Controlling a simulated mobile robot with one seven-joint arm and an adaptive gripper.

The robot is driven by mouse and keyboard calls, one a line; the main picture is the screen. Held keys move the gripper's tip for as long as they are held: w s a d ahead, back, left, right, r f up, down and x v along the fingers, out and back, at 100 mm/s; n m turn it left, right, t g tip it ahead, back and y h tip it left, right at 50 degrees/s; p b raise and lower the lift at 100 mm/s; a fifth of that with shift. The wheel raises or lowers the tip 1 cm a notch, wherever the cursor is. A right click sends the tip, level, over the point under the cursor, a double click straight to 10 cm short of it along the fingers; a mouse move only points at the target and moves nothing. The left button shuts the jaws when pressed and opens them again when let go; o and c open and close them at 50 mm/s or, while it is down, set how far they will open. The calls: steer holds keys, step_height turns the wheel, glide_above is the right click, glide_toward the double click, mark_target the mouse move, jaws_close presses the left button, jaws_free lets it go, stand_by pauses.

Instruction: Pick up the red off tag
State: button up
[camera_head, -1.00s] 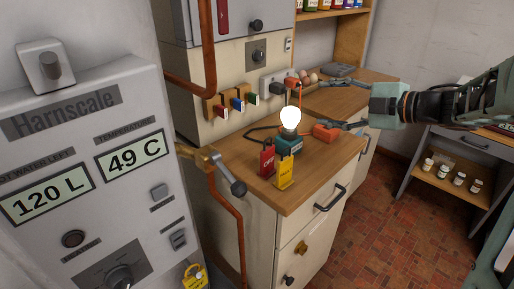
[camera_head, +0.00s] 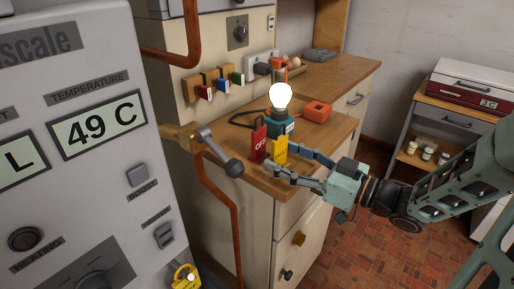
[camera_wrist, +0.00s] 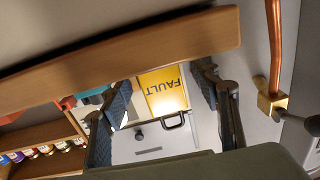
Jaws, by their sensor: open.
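The red OFF tag (camera_head: 258,142) stands upright near the front left corner of the wooden counter (camera_head: 340,72). A yellow tag (camera_head: 280,151) stands just to its right; it shows upside down, lettered FAULT, in the wrist view (camera_wrist: 163,90). My gripper (camera_head: 281,160) is open and empty at the counter's front edge, coming from the right. Its fingers are around or just in front of the yellow tag; I cannot tell which. In the wrist view the yellow tag appears between my fingers (camera_wrist: 162,88). I cannot make out the red tag there.
A lit bulb on a teal base (camera_head: 283,124) stands right behind the tags, with an orange block (camera_head: 317,109) to its right. A dark-knobbed lever (camera_head: 221,153) on a brass valve juts out left of the red tag. Small coloured tags (camera_head: 221,80) hang behind.

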mark_target(261, 144)
steer(key=b+x, duration=0.1)
steer(key=x, duration=0.2)
steer(key=b+x, duration=0.1)
steer(key=x, duration=0.3)
steer(key=shift+w+r+b, duration=0.25)
steer(key=shift+w+b, duration=0.05)
steer(key=shift+c, duration=0.7)
steer(key=c, duration=1.1)
steer(key=shift+r, duration=0.1)
steer(key=shift+c, duration=0.2)
step_height(261, 144, up, 10)
steer(key=p, duration=0.5)
